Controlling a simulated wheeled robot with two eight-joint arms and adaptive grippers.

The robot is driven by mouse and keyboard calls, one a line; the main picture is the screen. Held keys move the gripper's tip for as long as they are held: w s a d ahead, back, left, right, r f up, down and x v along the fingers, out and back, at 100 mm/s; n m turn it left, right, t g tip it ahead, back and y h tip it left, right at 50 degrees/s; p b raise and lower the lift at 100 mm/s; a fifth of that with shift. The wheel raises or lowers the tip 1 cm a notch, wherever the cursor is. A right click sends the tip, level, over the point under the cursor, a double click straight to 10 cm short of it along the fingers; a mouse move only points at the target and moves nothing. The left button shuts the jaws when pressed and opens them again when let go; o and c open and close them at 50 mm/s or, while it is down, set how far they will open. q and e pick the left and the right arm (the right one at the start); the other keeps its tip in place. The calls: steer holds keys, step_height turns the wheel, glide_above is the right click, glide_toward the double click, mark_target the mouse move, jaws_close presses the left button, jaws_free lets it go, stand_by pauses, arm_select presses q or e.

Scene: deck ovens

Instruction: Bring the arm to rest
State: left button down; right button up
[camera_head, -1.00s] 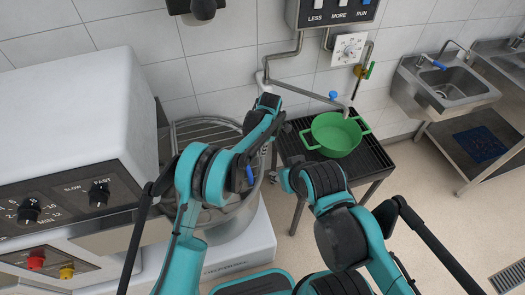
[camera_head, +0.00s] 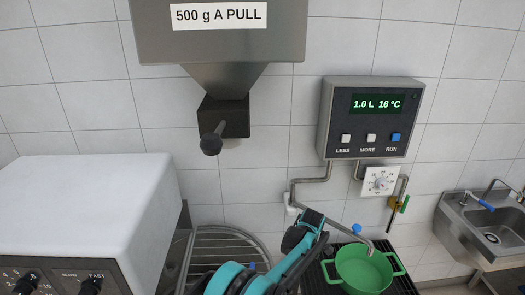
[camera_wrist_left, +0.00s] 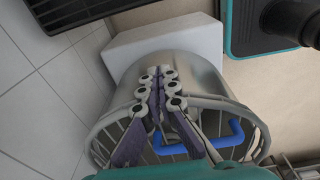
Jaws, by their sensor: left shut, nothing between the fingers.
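In the left wrist view my left gripper (camera_wrist_left: 158,74) is shut and empty. Its fingers show in front of the mixer bowl (camera_wrist_left: 203,75) with its wire guard (camera_wrist_left: 262,135) and blue handle (camera_wrist_left: 225,145); I cannot tell whether they touch. In the head view my teal left arm (camera_head: 290,268) reaches up from the bottom edge, between the mixer and the green pot (camera_head: 362,272). Its fingers are not visible there. My right gripper is in neither current view.
The white mixer or oven housing (camera_head: 90,205) stands at left. A hopper (camera_head: 220,75) with a black knob hangs above. A water meter box (camera_head: 370,118) is on the wall, with a tap pipe (camera_head: 345,234) above the pot. A steel sink (camera_head: 490,230) is at right.

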arm_select(q)
steer(key=s+a+r+m+t+b, duration=0.1)
steer(key=s+a+r+m, duration=0.15)
steer(key=a+r, duration=0.35)
steer(key=s+a+r+m+t+h, duration=0.1)
steer(key=s+a+r+m, duration=0.15)
steer(key=a+r, duration=0.35)
steer(key=s+a+r+m+t+b, duration=0.1)
steer(key=s+a+r+m, duration=0.15)
steer(key=a+r, duration=0.35)
steer(key=s+a+f+m+t+b, duration=0.2)
steer(key=s+a+m, duration=0.8)
steer(key=s+a, duration=0.5)
steer(key=s+f+t, duration=0.1)
steer(key=s+t, duration=0.1)
steer(key=s, duration=0.1)
steer(key=shift+s+a+f, duration=0.15)
steer(key=shift+s+f, duration=0.05)
steer(key=shift+s, duration=0.2)
